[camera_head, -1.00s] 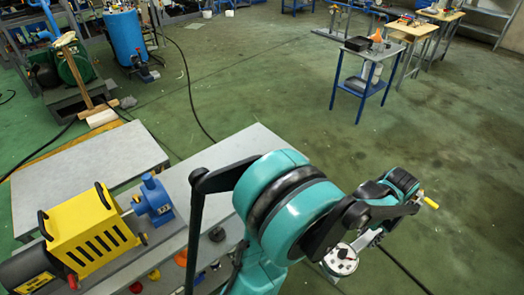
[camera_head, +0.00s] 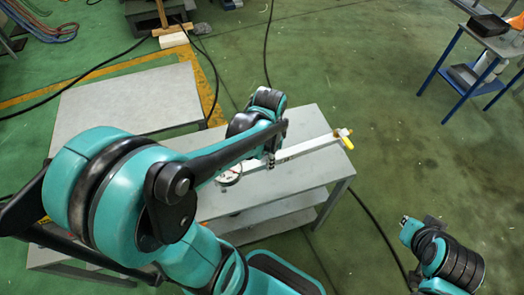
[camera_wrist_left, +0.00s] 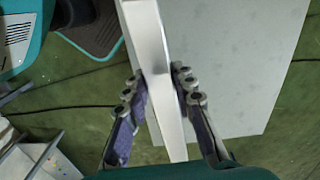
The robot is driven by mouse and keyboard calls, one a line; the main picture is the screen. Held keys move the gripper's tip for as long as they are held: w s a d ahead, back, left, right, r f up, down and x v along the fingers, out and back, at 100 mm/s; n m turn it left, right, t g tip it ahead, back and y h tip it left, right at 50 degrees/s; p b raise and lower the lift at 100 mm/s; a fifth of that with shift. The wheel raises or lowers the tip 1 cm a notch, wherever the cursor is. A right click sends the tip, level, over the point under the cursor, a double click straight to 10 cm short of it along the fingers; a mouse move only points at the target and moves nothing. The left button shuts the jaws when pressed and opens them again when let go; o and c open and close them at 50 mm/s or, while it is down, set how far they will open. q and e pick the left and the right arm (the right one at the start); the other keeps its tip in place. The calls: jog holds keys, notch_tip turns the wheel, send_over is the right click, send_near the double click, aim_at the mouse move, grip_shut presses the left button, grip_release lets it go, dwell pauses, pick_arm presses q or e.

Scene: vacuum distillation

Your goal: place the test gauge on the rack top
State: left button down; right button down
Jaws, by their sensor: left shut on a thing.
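The test gauge is a long white bar (camera_head: 310,147) with a round white dial (camera_head: 229,175) at one end and a yellow handle (camera_head: 347,142) at the other. My left gripper (camera_head: 269,161) is over the grey rack top (camera_head: 300,178) and shut on the bar between dial and handle. In the left wrist view the bar (camera_wrist_left: 152,45) runs between the two fingers of the gripper (camera_wrist_left: 160,85), with a pale grey surface below. I cannot tell whether the gauge touches the rack top. My left arm hides much of the rack. No right fingers can be made out.
Another grey table (camera_head: 130,100) stands at the left. A blue-framed stand (camera_head: 470,62) with a dark tray (camera_head: 488,25) is at the upper right. Black cables cross the green floor. Part of my right arm (camera_head: 450,262) shows at the lower right; the floor between is mostly clear.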

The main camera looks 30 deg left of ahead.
pick_arm(q)
jog(key=shift+s+a+f+m, duration=0.1)
jog(key=shift+s+a+m, duration=0.2)
jog(key=shift+s, duration=0.1)
jog(key=w+a+f+b, duration=0.1)
jog(key=a+f, duration=0.1)
jog(key=a, duration=0.1)
jog(key=w+a+f+b, duration=0.1)
jog(key=a+f+b, duration=0.1)
jog(key=a, duration=0.2)
jog(key=w+a+f+b, duration=0.1)
jog(key=a+f, duration=0.2)
jog(key=shift+w+a, duration=0.3)
jog(key=shift+a, duration=0.1)
jog(key=shift+f+b, duration=1.2)
jog(key=shift+f, duration=0.7)
jog(key=shift+f, duration=0.15)
jog(key=c, duration=1.3)
grip_release()
jog(key=shift+o, duration=0.2)
